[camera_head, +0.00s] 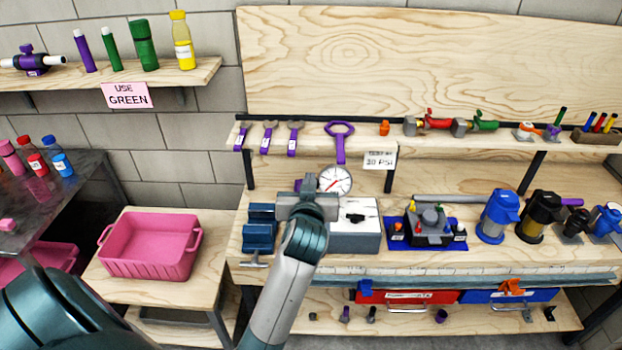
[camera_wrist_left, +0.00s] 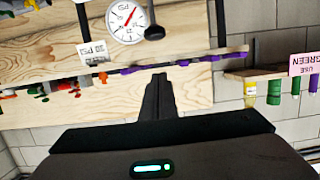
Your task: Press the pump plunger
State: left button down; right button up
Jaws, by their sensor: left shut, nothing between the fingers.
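The grey-white box (camera_head: 355,238) of what looks like the pump stands on the workbench, with a round dial gauge (camera_head: 335,181) above it. The gauge also shows in the upside-down left wrist view (camera_wrist_left: 125,20). Beside it there is a black knob on a thin stem (camera_wrist_left: 154,32), which may be the plunger; my gripper seems to hide it in the head view. My left gripper (camera_head: 310,182) is over the bench at the box's left, close to the gauge. Its fingers (camera_wrist_left: 158,82) are together and empty. I cannot tell contact with the knob. My right gripper is out of view.
A blue vise (camera_head: 260,230) stands left of the box. A blue tray of parts (camera_head: 428,240) and blue and black canisters stand to the right. A shelf with purple wrenches (camera_head: 293,137) and a 30 PSI sign (camera_head: 380,158) runs above. A pink bin (camera_head: 150,245) sits left.

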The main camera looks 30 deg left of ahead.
pick_arm(q)
jog(key=w+a+f+p, duration=0.3)
jog(key=w+f+p, duration=0.1)
jog(key=w+f, duration=0.1)
jog(key=shift+w+a+f, duration=0.35)
jog(key=shift+w, duration=0.2)
notch_tip(320, 180, down, 4)
jog(key=b, duration=0.3)
jog(key=shift+s+f, duration=0.1)
jog(key=shift+f, duration=0.2)
dwell(0.3)
